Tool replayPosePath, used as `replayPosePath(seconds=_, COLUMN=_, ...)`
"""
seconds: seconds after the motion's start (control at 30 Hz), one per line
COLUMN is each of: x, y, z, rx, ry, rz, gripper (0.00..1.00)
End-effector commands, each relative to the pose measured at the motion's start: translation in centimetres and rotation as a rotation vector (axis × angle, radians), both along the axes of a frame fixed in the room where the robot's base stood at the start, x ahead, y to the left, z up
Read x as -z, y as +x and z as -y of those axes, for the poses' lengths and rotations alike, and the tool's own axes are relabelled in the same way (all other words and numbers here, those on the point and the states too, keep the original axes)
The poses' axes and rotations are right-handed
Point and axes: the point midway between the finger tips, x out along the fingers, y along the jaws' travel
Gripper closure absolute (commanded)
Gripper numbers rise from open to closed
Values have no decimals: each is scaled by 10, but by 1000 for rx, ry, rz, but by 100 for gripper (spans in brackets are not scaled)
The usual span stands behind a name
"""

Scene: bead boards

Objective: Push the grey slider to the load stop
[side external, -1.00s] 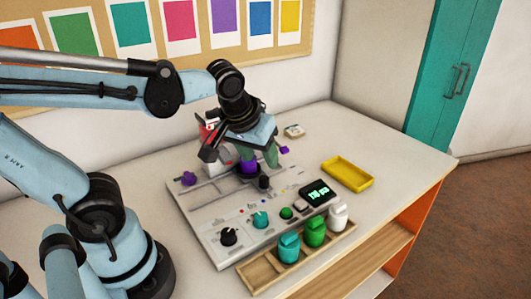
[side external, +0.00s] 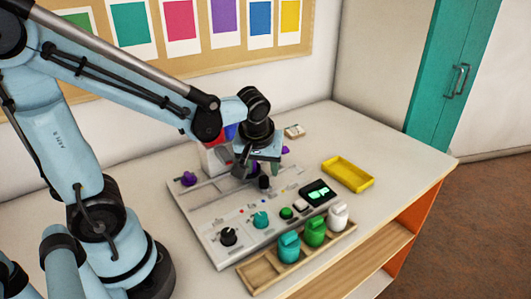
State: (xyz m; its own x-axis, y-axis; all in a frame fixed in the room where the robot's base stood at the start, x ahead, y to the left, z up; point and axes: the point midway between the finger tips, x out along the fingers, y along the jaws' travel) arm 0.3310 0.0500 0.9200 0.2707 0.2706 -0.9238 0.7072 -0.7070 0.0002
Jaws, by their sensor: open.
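The light grey control board (side external: 205,215) lies on the table with slots, knobs and a small display. My gripper (side external: 258,168) is open, pointing down over the back part of the board. A purple knob (side external: 188,179) sits at the board's back left. I cannot pick out the grey slider or the load stop with certainty; my gripper hides part of the back slot area. I cannot tell whether my fingers touch anything.
A wooden tray (side external: 257,277) with teal, green and white jars (side external: 314,232) stands along the board's front right. A yellow tray (side external: 348,174) lies to the right. A red and white container (side external: 213,155) stands behind the board. The table's right side is mostly clear.

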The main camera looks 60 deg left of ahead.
Motion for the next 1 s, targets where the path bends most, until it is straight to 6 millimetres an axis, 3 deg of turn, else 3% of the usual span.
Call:
replayPosePath(seconds=0.4, x=38, y=12, z=-11, rx=-1, ry=0, rz=2, gripper=48)
replayPosePath(seconds=0.87, x=44, y=13, z=-13, rx=0, ry=0, rz=1, gripper=48)
replayPosePath(seconds=1.0, x=43, y=13, z=-13, rx=0, ry=0, rz=1, gripper=69)
